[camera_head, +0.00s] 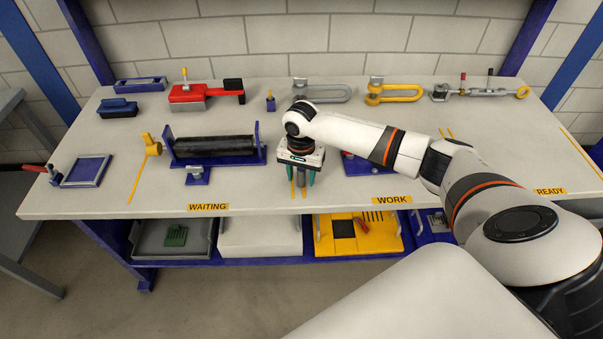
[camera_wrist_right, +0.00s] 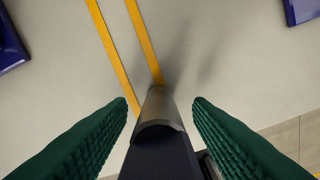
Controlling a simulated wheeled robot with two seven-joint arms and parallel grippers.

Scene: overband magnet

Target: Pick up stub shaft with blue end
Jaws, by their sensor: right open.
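In the right wrist view, a short grey metal cylinder (camera_wrist_right: 160,108) with a dark navy part (camera_wrist_right: 160,158) below it lies between my green fingers; this looks like the stub shaft with the blue end. My right gripper (camera_wrist_right: 163,112) is open, with a finger on each side and a visible gap at both sides. In the head view my right gripper (camera_head: 300,180) points down at the bench, left of the WORK label. My left gripper is not in view.
A dark roller in a blue frame (camera_head: 213,150) stands left of the gripper. A blue fixture (camera_head: 357,166) is partly hidden behind my right arm. Grey (camera_head: 320,93) and yellow (camera_head: 395,93) shackles lie at the back. Yellow lines mark the bench (camera_head: 240,196).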

